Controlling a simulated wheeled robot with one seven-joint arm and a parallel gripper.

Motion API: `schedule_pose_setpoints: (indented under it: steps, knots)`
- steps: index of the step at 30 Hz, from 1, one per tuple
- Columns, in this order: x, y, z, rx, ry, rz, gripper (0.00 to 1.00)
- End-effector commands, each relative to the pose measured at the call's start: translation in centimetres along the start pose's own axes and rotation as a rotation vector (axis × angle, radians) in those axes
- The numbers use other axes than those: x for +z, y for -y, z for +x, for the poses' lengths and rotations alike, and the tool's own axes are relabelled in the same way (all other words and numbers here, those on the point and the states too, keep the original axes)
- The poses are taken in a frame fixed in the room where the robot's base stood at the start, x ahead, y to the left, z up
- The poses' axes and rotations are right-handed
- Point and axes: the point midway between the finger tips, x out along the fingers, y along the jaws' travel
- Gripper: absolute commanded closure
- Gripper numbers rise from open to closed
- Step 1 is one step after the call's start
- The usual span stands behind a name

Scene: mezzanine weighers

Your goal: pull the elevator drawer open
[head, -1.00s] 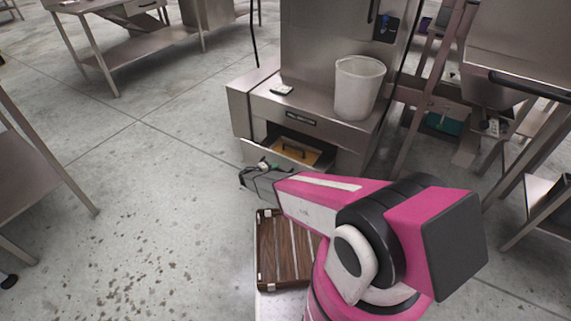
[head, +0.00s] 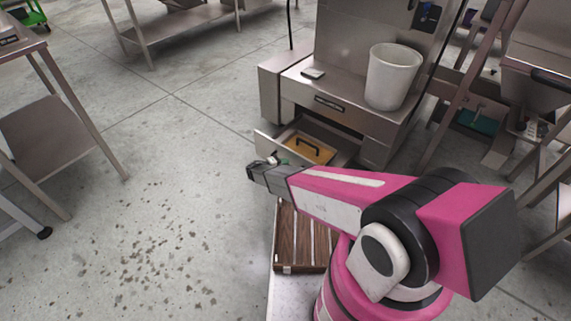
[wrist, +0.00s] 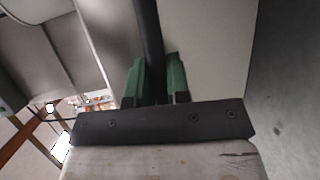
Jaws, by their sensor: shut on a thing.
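The elevator drawer (head: 264,142) stands open at the lower front of a steel cabinet. Inside it lies a yellow-brown wooden piece (head: 297,148) with a dark handle on top. My gripper (head: 262,163) is at the drawer's front in the head view, and my arm hides part of that front. In the wrist view, the green fingers of my gripper (wrist: 157,80) are shut on a dark bar, the drawer handle (wrist: 149,40). A pale flat panel (wrist: 215,45) lies beyond the fingers.
A white bin (head: 392,78) and a small device (head: 313,73) rest on the cabinet ledge. A brown slatted wooden case (head: 300,240) lies below my arm. A steel table (head: 55,130) stands at left, with bare floor (head: 170,210) between. A ladder-like frame (head: 452,85) stands at right.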

Motion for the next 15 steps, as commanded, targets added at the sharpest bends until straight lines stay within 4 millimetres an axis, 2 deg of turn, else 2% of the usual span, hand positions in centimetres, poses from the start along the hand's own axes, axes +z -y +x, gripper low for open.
schedule_pose_setpoints:
  steps: [4, 5, 6, 15]
  knots:
    - [-0.03, 0.08, 0.01, -0.002, 0.0, 0.0, 1.0]
    - [-0.03, 0.08, 0.01, -0.002, 0.0, 0.0, 0.73]
    - [-0.03, 0.08, 0.01, -0.001, 0.0, 0.0, 0.6]
    - [-0.03, 0.02, -0.07, 0.0, 0.0, 0.0, 0.59]
